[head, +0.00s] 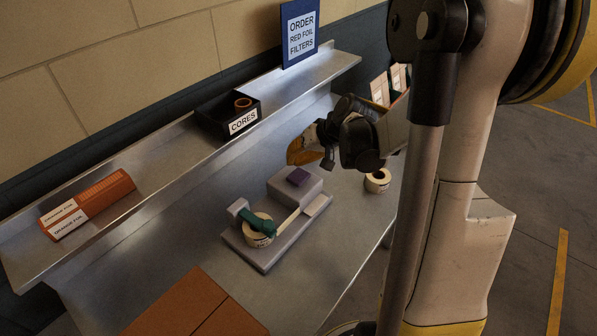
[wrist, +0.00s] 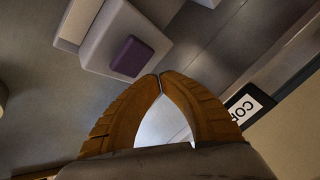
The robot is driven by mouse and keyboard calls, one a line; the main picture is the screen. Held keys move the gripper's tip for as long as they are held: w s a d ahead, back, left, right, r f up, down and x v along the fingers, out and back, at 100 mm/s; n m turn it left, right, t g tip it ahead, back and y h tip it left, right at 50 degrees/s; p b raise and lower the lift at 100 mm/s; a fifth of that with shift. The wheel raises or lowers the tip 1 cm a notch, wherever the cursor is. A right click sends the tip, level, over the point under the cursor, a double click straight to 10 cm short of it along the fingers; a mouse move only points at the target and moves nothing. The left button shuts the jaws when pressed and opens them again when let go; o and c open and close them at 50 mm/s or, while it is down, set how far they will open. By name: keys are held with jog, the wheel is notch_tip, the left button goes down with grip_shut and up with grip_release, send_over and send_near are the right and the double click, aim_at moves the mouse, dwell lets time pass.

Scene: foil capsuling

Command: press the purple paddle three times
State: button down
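The purple paddle (head: 298,177) sits on top of a grey block on a tape dispenser machine (head: 268,262). It also shows in the wrist view as a dark purple pad (wrist: 132,56). My gripper (head: 292,158) has orange-brown fingers and hovers above the block, a little behind the paddle. In the wrist view the fingertips (wrist: 160,76) meet with nothing between them, just beside the paddle block. The gap between fingertips and paddle height is hard to judge.
A cream roll with a green arm (head: 258,232) sits on the machine. A loose roll (head: 377,181) stands right. A CORES bin (head: 228,116), orange foil boxes (head: 88,204) and a blue sign (head: 300,34) are on the shelf. A brown carton (head: 196,306) lies in front.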

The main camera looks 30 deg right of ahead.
jog(key=shift+r+p, duration=0.75)
jog(key=shift+r, duration=0.6)
jog(key=shift+f, duration=0.1)
